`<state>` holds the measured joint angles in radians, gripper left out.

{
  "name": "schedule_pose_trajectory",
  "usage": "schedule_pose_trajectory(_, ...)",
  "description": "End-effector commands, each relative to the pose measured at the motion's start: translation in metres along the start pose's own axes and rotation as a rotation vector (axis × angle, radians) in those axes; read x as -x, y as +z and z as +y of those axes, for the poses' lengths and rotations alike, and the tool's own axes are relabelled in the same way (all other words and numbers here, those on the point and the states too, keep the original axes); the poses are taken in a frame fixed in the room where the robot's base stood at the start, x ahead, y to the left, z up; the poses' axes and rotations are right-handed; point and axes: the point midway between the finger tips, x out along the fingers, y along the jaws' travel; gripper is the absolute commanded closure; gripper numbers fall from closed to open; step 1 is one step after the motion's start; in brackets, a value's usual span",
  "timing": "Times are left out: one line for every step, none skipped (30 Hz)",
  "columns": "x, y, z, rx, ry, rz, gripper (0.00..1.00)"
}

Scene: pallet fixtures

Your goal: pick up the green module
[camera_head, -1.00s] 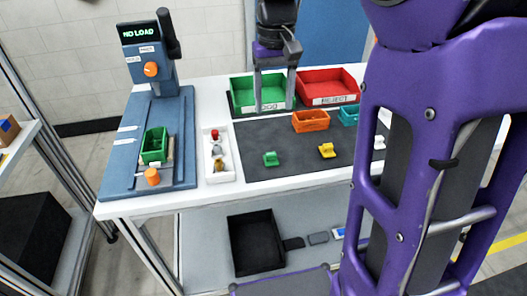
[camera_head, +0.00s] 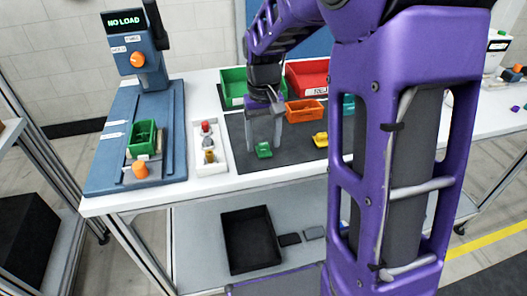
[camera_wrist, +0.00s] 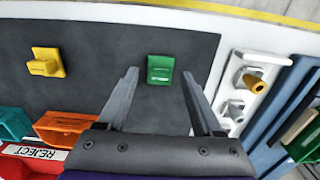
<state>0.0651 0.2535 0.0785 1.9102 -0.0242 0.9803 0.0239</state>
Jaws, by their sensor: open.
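The green module (camera_head: 264,150) is a small green block lying on the dark mat (camera_head: 290,168) on the white table. It also shows in the wrist view (camera_wrist: 160,70), just beyond the fingertips and between their lines. My gripper (camera_head: 264,146) is open and points down close to the module, with nothing between its fingers. In the wrist view the two grey fingers (camera_wrist: 160,85) are spread wide on either side below the module. I cannot tell the exact height of the fingertips over the mat.
A yellow module (camera_head: 320,140) lies to the right on the mat. Behind are an orange bin (camera_head: 304,111), a green bin (camera_head: 232,88) and a red REJECT bin (camera_head: 308,78).

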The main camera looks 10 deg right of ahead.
Motion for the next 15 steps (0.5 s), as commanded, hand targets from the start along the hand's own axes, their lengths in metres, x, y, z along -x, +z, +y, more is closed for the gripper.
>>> schedule_pose_trajectory(-0.0022, -0.0001, 0.0000, 0.000, 0.000, 0.001, 0.32)
schedule_pose_trajectory(-0.0025, -0.0003, 0.0000, 0.000, 0.000, 0.001, 0.32)
schedule_pose_trajectory(-0.0025, -0.0004, 0.0000, 0.000, 0.000, 0.002, 0.32)
schedule_pose_trajectory(-0.0023, -0.0004, 0.0000, 0.000, 0.000, 0.002, 0.32)
schedule_pose_trajectory(-0.0022, -0.0004, 0.0000, 0.000, 0.000, 0.002, 0.32)
schedule_pose_trajectory(-0.0021, -0.0004, 0.0000, 0.000, 0.000, 0.002, 0.32)
schedule_pose_trajectory(-0.0021, -0.0004, 0.0000, 0.000, 0.000, 0.002, 0.32)
schedule_pose_trajectory(-0.0020, -0.0003, 0.0000, 0.000, 0.000, 0.002, 0.34)
schedule_pose_trajectory(-0.0020, -0.0004, 0.0000, 0.000, 0.000, 0.002, 0.42)
schedule_pose_trajectory(-0.0020, -0.0004, 0.0000, 0.000, 0.000, 0.002, 0.47)
schedule_pose_trajectory(-0.0019, -0.0003, 0.0000, -0.001, 0.000, 0.002, 0.52)
schedule_pose_trajectory(-0.0019, -0.0003, 0.0000, 0.000, 0.000, 0.002, 0.59)
schedule_pose_trajectory(-0.0019, -0.0003, 0.0000, -0.001, 0.000, 0.002, 0.65)
schedule_pose_trajectory(-0.0019, -0.0003, 0.0000, -0.001, 0.000, 0.002, 0.70)
schedule_pose_trajectory(-0.0019, -0.0003, 0.0000, -0.001, 0.000, 0.002, 0.78)
